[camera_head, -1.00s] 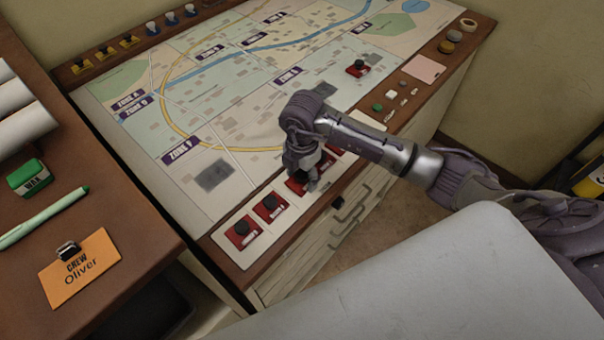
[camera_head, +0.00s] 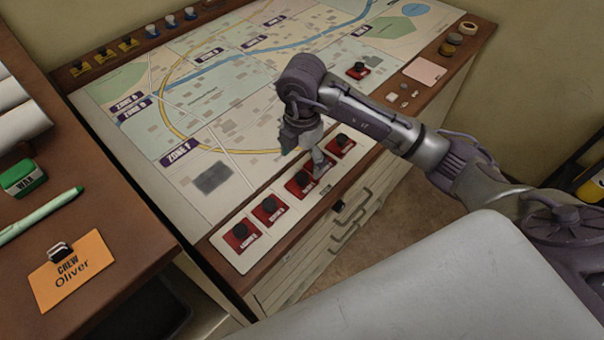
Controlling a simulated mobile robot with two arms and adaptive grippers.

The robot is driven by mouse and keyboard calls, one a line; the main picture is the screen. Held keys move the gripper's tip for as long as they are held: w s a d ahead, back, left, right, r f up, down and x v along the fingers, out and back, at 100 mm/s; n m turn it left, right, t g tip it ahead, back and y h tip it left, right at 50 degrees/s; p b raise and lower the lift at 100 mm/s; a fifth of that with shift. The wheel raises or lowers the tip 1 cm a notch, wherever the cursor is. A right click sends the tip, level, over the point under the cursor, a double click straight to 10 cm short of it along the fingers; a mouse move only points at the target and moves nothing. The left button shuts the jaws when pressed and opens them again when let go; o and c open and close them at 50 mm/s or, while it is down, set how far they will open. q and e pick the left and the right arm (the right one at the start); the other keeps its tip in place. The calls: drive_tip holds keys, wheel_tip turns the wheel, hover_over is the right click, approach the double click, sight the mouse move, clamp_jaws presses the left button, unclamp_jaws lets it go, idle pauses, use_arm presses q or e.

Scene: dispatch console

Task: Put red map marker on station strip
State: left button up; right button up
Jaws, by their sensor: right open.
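The station strip (camera_head: 228,251) is a white panel along the map table's front edge. Several red map markers with black knobs stand on it in a row, among them a front one (camera_head: 240,234), a middle one (camera_head: 299,184) and a far one (camera_head: 342,146). Another red marker (camera_head: 358,70) stands on the map, away from the strip. My right gripper (camera_head: 304,152) is open just above the strip, behind the middle marker; its fingers partly hide the red marker between the middle and far ones. I see nothing held. My left gripper is out of view.
The map (camera_head: 205,120) covers most of the tabletop. Yellow and blue-white markers line its back edge. A pink note (camera_head: 424,70) and small pieces lie at right. A brown desk with a green box (camera_head: 23,178), pen and orange crew card (camera_head: 75,270) stands at left.

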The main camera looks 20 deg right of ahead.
sight(302, 177)
drive_tip(key=shift+r, duration=2.35)
